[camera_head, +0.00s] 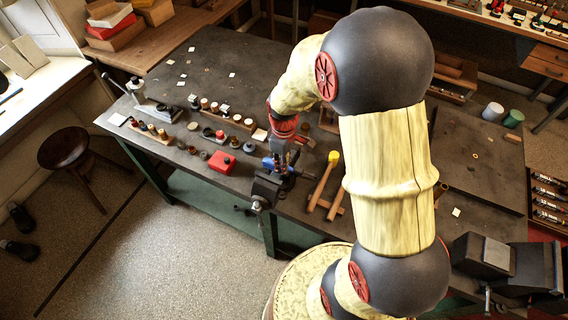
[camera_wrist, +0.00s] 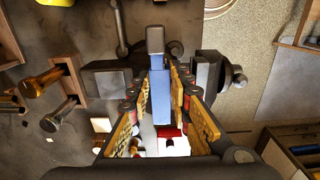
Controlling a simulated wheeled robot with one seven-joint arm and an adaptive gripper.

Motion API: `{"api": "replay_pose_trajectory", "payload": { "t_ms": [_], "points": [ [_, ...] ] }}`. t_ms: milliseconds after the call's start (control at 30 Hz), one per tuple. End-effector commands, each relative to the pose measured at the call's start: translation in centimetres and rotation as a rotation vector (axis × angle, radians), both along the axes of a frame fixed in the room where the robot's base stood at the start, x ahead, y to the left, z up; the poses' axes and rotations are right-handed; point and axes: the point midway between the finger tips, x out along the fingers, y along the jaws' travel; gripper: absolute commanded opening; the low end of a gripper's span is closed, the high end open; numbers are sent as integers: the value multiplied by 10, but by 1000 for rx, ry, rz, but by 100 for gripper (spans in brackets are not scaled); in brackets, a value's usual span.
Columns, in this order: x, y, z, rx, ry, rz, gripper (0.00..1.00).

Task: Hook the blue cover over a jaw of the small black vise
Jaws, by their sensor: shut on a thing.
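The small black vise (camera_head: 266,187) is fixed at the near edge of the dark workbench. In the wrist view its dark metal parts (camera_wrist: 105,80) lie to both sides of my fingers. The blue cover (camera_wrist: 160,94) is a narrow blue piece held between the yellow-padded fingers of my gripper (camera_wrist: 162,78). A dark grey block (camera_wrist: 155,40) shows at its far end. In the head view my gripper (camera_head: 283,152) points down close above the vise, with blue (camera_head: 269,162) showing at its tip. I cannot tell whether the cover touches a jaw.
Two mallets (camera_head: 321,182) lie right of the vise. A red box (camera_head: 222,162) and several small jars and pots stand to the left. A larger dark vise (camera_head: 497,258) is at the lower right. The bench's right part (camera_head: 475,175) is mostly clear.

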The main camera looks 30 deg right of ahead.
Motion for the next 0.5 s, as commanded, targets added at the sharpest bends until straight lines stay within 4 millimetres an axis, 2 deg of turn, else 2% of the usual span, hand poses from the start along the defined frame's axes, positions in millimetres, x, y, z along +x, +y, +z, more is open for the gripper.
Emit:
{"api": "replay_pose_trajectory", "payload": {
  "t_ms": [33, 67, 400, 500],
  "points": [
    [0, 0, -1, 0, 0, 0, 0],
    [0, 0, -1, 0, 0, 0, 22],
    [0, 0, 0, 0, 0, 0, 41],
    [0, 0, 0, 0, 0, 0, 41]
  ]
}}
